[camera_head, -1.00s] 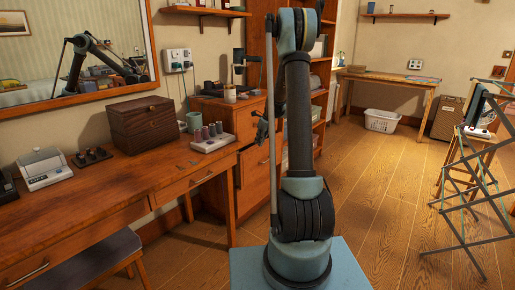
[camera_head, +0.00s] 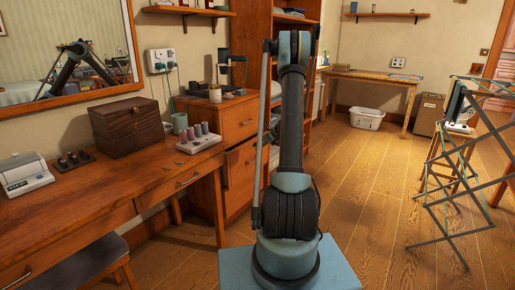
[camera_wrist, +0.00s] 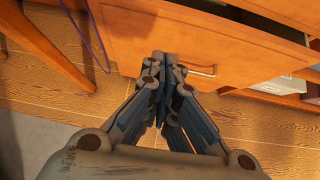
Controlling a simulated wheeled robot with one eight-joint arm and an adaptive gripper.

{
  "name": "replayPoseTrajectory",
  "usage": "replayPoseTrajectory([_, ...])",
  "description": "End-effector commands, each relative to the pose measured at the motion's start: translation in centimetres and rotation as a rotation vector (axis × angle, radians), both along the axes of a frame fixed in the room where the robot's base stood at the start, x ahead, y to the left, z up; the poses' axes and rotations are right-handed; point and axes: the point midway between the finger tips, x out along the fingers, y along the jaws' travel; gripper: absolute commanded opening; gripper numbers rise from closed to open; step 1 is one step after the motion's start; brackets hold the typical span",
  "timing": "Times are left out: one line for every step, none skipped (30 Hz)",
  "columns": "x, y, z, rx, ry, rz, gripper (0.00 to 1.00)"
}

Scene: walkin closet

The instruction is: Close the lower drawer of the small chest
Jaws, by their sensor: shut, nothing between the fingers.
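The small wooden chest (camera_head: 238,121) stands left of my arm in the head view, beyond the desk. Its lower drawer (camera_head: 239,168) stands out from the body, with a dark gap along its left edge; my arm hides part of it. In the wrist view the drawer front (camera_wrist: 135,40) spans the top, with a pale handle (camera_wrist: 203,71) and a dark opening behind its upper edge at right. My gripper (camera_wrist: 163,62) is shut and empty, its tips in front of the drawer front, left of the handle. Whether they touch is unclear. The head view hides the gripper behind my arm.
The desk (camera_head: 120,190) with a wooden box (camera_head: 127,125) is left of the chest. A tall shelf (camera_head: 255,55) stands behind my arm. A drying rack (camera_head: 455,170) stands at right. The floor (camera_head: 370,190) between is clear. A purple cord (camera_wrist: 88,30) hangs near the drawer.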

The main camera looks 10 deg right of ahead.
Motion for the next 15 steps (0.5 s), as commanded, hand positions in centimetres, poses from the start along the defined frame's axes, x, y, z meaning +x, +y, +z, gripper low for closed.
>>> replayPoseTrajectory([0.5, 0.5, -0.7, 0.000, 0.000, 0.001, 0.00])
replayPoseTrajectory([0.8, 0.8, -1.0, 0.000, 0.000, 0.001, 0.00])
replayPoseTrajectory([1.1, 1.2, -1.5, -0.001, 0.001, 0.001, 0.00])
replayPoseTrajectory([1.4, 1.4, -1.8, -0.002, 0.000, 0.001, 0.00])
replayPoseTrajectory([1.7, 1.6, -2.2, -0.002, 0.000, 0.001, 0.00])
replayPoseTrajectory([2.0, 2.0, -2.6, -0.002, 0.000, 0.001, 0.00])
replayPoseTrajectory([2.2, 2.2, -2.9, -0.001, 0.000, 0.001, 0.00])
replayPoseTrajectory([2.5, 2.5, -3.3, -0.001, 0.001, 0.001, 0.00])
replayPoseTrajectory([2.8, 2.9, -3.7, -0.001, 0.001, 0.001, 0.00])
replayPoseTrajectory([3.1, 3.1, -4.1, -0.001, 0.001, 0.001, 0.00])
replayPoseTrajectory([3.3, 3.4, -4.4, -0.001, 0.001, 0.001, 0.00])
replayPoseTrajectory([3.7, 3.7, -4.8, -0.001, 0.000, 0.001, 0.00])
replayPoseTrajectory([4.0, 4.0, -4.7, -0.001, -0.001, 0.001, 0.00])
replayPoseTrajectory([4.3, 4.4, -4.7, -0.001, -0.001, 0.001, 0.00])
replayPoseTrajectory([4.7, 4.8, -4.6, -0.001, 0.001, 0.001, 0.00])
